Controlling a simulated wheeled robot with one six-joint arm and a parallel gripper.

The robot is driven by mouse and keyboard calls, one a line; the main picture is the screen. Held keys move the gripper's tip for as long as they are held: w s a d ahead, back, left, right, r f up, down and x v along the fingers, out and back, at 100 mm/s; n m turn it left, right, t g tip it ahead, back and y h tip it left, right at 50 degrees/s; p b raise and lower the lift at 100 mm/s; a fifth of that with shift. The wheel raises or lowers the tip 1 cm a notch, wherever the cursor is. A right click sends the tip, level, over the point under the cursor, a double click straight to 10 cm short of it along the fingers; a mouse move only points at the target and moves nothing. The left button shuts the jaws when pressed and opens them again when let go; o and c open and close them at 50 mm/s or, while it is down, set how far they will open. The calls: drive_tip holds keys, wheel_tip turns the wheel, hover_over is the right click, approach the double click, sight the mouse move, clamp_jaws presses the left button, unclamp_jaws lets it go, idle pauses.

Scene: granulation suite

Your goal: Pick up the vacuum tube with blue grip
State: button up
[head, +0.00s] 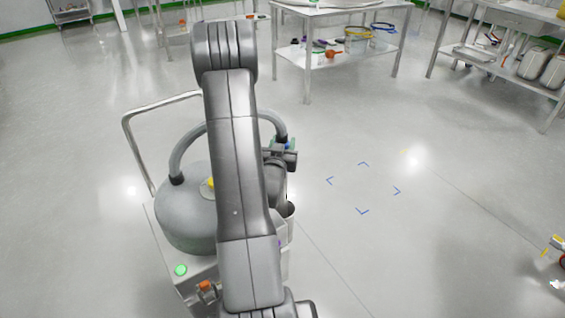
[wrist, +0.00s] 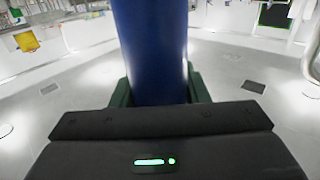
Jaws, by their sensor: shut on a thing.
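The vacuum tube is a grey hose (head: 182,152) that arches up from the round grey vacuum (head: 178,220) and passes behind my arm in the head view. Its blue grip (wrist: 150,40) fills the upper middle of the wrist view as a thick upright cylinder. My gripper (wrist: 158,92) is shut on the blue grip, with a dark green finger on each side. In the head view, my gripper (head: 284,148) is right of my arm at the hose's far end, and the grip is mostly hidden there.
The vacuum stands on a cart with a metal push handle (head: 128,130) and a green button (head: 181,270). Steel tables with shelves (head: 330,60) stand at the back and another (head: 510,65) at back right. Blue corner marks (head: 363,163) lie on clear floor to the right.

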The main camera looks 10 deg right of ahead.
wheel_tip(320, 180, up, 20)
drive_tip(key=p, duration=0.5)
drive_tip(key=shift+p, duration=0.3)
drive_tip(key=shift+r, duration=0.15)
